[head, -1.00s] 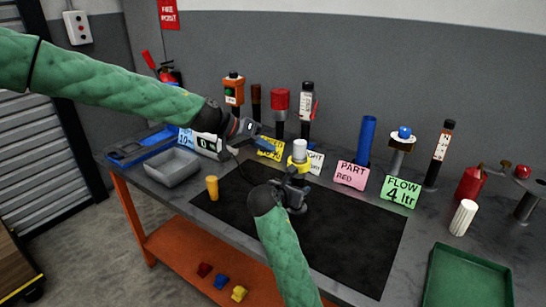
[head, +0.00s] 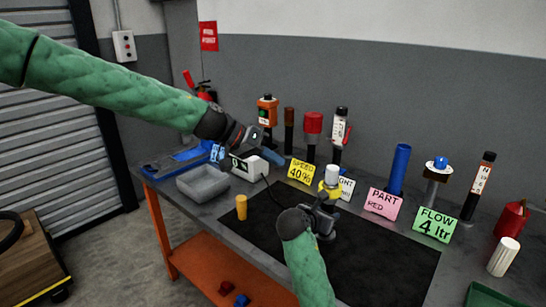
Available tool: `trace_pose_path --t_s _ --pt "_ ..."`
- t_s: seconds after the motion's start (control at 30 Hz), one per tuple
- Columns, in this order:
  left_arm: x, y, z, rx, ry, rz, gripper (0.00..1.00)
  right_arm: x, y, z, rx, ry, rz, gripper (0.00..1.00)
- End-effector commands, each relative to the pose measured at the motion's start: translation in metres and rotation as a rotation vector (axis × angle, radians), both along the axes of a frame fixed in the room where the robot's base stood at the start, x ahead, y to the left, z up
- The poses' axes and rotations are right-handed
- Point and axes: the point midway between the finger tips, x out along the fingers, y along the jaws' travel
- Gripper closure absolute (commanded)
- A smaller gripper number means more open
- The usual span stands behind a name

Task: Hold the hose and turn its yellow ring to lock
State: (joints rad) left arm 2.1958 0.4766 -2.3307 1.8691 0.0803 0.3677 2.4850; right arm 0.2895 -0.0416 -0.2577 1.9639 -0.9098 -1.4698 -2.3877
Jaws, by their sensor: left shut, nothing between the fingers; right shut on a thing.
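The hose end with a white top (head: 332,173) and a yellow ring (head: 328,189) stands upright above the black mat in the head view. My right gripper (head: 325,207) is shut on the hose just below the yellow ring. The gripper hides the lower part, and I cannot tell how the ring is turned. My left gripper (head: 268,151) is shut and empty, up and to the left of the ring and clearly apart from it.
Cards, including yellow SPEED (head: 301,171) and pink PART (head: 382,204), stand behind the mat with several posts. The front of the mat is clear.

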Motion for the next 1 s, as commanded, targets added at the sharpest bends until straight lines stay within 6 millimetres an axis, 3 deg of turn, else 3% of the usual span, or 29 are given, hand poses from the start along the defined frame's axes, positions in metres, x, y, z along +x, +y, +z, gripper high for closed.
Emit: trace_pose_path --t_s 0.03,0.17,0.57,1.0 --pt "0.0 0.0 0.0 0.0 0.0 0.0 1.0 0.0 0.0 0.001 -0.001 -0.002 0.0 0.62" --pt "0.0 0.0 0.0 0.0 0.0 0.0 1.0 0.0 0.0 0.001 0.0 -0.001 0.0 0.39" --pt "0.0 0.0 0.0 0.0 0.0 0.0 1.0 -0.004 0.005 0.002 0.0 0.001 0.001 0.39" --pt "0.0 0.0 0.0 0.0 0.0 0.0 1.0 -0.054 0.055 0.032 0.002 0.0 0.001 0.39"
